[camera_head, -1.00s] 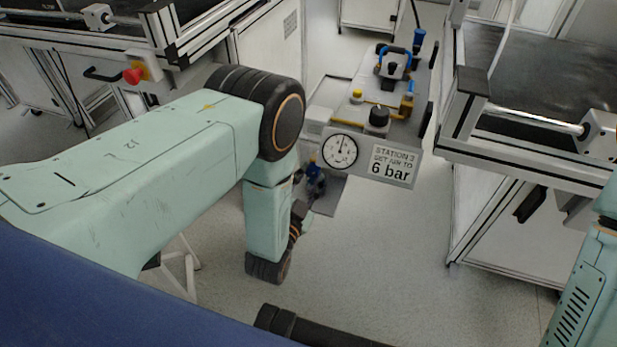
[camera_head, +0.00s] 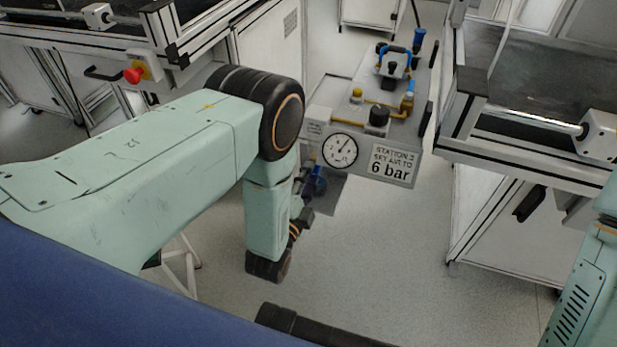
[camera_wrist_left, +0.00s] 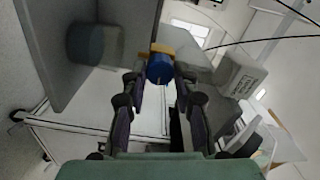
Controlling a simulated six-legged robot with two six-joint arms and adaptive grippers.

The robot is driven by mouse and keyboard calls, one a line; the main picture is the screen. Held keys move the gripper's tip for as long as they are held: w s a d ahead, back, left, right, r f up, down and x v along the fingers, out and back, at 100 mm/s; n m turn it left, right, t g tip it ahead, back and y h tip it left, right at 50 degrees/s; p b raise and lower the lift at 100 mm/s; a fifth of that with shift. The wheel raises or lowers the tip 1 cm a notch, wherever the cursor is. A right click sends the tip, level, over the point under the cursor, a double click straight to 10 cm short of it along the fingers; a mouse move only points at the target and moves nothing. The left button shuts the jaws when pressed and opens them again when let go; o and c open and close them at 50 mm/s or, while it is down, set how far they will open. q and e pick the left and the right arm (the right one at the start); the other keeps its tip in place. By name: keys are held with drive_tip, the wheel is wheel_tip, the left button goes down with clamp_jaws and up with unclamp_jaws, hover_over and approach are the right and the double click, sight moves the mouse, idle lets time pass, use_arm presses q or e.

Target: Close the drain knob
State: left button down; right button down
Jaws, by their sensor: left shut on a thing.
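The blue drain knob (camera_wrist_left: 160,69) is in the upper middle of the left wrist view, under a brass-coloured fitting (camera_wrist_left: 162,48). My left gripper (camera_wrist_left: 159,82) has one finger on each side of it and is shut on it. In the head view the blue knob (camera_head: 317,181) shows small below the station's front panel. My left gripper (camera_head: 308,192) is there, partly hidden behind my left forearm. The round gauge (camera_head: 340,150) is on the front panel, its needle pointing up and to the right. My right gripper is not in view.
The grey station (camera_head: 405,140) carries a "6 bar" sign (camera_head: 390,166), a black knob (camera_head: 378,118) and a blue-handled unit (camera_head: 394,62) on top. Workbenches flank it, the left one with a red button (camera_head: 132,75). Floor in front is clear.

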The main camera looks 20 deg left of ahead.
use_arm(q)
drive_tip(key=shift+m, duration=0.4)
drive_tip(key=c, duration=1)
unclamp_jaws()
drive_tip(key=s, duration=0.7)
drive_tip(key=shift+s+a, duration=0.1)
drive_tip(key=shift+s, duration=0.15)
